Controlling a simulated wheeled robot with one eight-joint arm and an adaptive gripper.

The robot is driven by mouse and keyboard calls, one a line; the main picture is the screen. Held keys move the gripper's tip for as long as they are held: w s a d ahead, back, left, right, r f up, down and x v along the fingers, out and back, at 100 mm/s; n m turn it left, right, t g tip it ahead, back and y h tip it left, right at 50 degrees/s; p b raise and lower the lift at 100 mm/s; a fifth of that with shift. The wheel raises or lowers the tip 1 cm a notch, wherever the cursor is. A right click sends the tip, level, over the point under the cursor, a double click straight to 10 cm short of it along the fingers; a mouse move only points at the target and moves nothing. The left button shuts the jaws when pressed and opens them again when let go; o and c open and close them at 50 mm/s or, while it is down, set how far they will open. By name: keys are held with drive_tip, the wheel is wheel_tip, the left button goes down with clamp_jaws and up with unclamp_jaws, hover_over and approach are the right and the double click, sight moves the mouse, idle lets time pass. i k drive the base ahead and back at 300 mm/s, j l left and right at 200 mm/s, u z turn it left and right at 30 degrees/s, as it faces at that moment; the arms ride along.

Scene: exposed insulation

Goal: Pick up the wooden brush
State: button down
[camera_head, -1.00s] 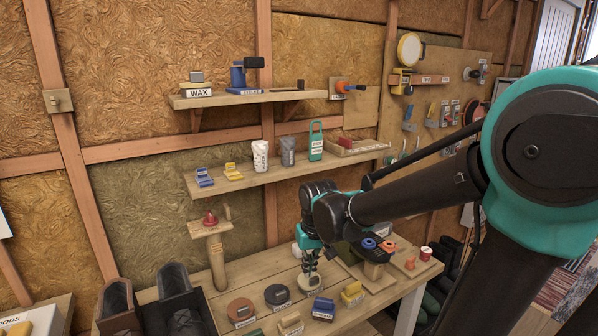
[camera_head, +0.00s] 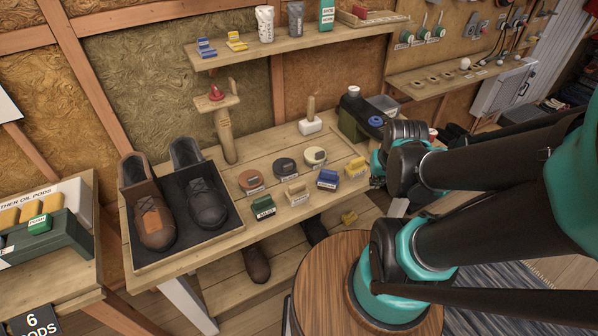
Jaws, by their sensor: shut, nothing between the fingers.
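Small labelled brush-like blocks stand in a row along the front of the workbench (camera_head: 195,245). A pale wood-coloured one (camera_head: 297,192), which looks like the wooden brush, stands between a green block (camera_head: 263,207) and a blue block (camera_head: 327,180). A yellow block (camera_head: 355,168) is at the right end. My gripper (camera_head: 396,208) is small in view, pointing down just beyond the bench's right front corner, to the right of the blocks and apart from them. It is shut and empty. My wrist and forearm hide part of it.
Round tins (camera_head: 285,167) stand behind the blocks. A tray with boots (camera_head: 207,200) fills the bench's left. A lower shelf (camera_head: 235,285) holds shoes.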

sight(297, 193)
drive_tip(key=u, duration=1.4)
drive_tip(key=z, duration=0.75)
drive_tip(key=k+j+z, duration=0.15)
drive_tip(key=z, duration=0.2)
drive_tip(key=k+z, duration=0.4)
